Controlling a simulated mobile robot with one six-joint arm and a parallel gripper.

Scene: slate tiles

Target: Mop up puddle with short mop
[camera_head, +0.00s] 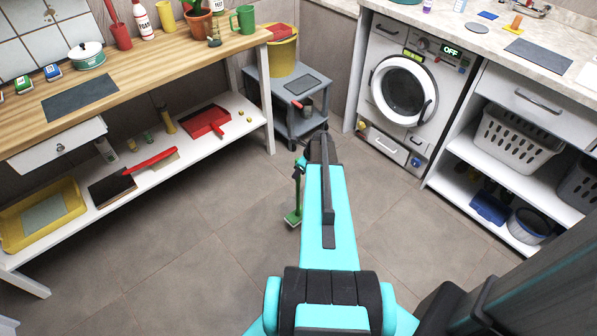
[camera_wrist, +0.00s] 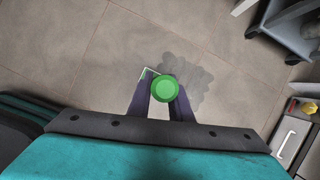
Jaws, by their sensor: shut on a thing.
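The short mop is green. In the head view its handle (camera_head: 297,195) hangs near upright below my arm, with the mop head (camera_head: 293,218) low by the floor. My gripper (camera_wrist: 162,90) is shut on the handle, one dark finger on each side. The puddle (camera_wrist: 190,72) is a dark, irregular wet patch on the tiles, beside and partly behind the handle. My arm hides it in the head view. I cannot tell whether the mop touches the floor.
A grey trolley (camera_head: 290,97) stands ahead, its corner also in the wrist view (camera_wrist: 283,22). A wooden workbench (camera_head: 150,70) with a white lower shelf runs along the left. A washing machine (camera_head: 405,90) and laundry shelves stand on the right. The tiled floor between is clear.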

